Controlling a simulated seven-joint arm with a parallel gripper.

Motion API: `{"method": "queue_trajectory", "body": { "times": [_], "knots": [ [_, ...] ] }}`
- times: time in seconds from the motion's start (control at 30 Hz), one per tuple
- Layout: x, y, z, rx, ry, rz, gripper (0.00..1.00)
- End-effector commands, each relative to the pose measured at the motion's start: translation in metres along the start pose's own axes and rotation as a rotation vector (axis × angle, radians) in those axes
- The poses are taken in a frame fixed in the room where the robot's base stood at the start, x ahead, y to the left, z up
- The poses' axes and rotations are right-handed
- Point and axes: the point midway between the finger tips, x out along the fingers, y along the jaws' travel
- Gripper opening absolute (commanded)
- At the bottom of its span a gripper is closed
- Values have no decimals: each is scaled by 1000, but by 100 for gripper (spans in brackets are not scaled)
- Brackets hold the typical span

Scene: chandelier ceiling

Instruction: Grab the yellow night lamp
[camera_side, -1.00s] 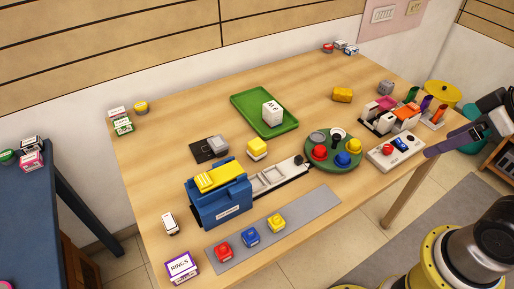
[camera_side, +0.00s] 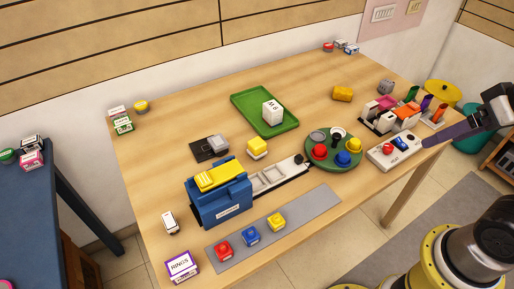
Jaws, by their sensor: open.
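A yellow dome-topped piece (camera_side: 354,145), the most lamp-like yellow thing, stands on a round green tray (camera_side: 315,163). My gripper (camera_side: 426,142) is at the right, by the table's right edge near a white control box. It is open and apart from the yellow piece, to its right. Its fingers are hard to make out.
The white control box (camera_side: 378,155) with a red button lies between tray and gripper. A rack of coloured items (camera_side: 398,118) stands behind it. A green rectangular tray (camera_side: 249,101) holds a white cube.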

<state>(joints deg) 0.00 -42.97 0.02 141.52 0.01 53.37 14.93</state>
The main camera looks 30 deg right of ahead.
Motion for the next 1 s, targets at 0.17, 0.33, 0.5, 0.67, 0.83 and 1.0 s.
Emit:
{"method": "queue_trajectory", "body": {
  "times": [0.17,0.33,0.5,0.67,0.83,1.0],
  "knots": [
    [-26,-14,-47,316,27,-16,92],
    [-34,-39,-110,622,-10,-15,92],
    [-17,-72,-169,873,-68,12,92],
    [17,-105,-215,1056,-123,58,92],
    [70,-143,-248,1197,-175,124,92],
    [137,-182,-263,1274,-224,203,92]
  ]
}}
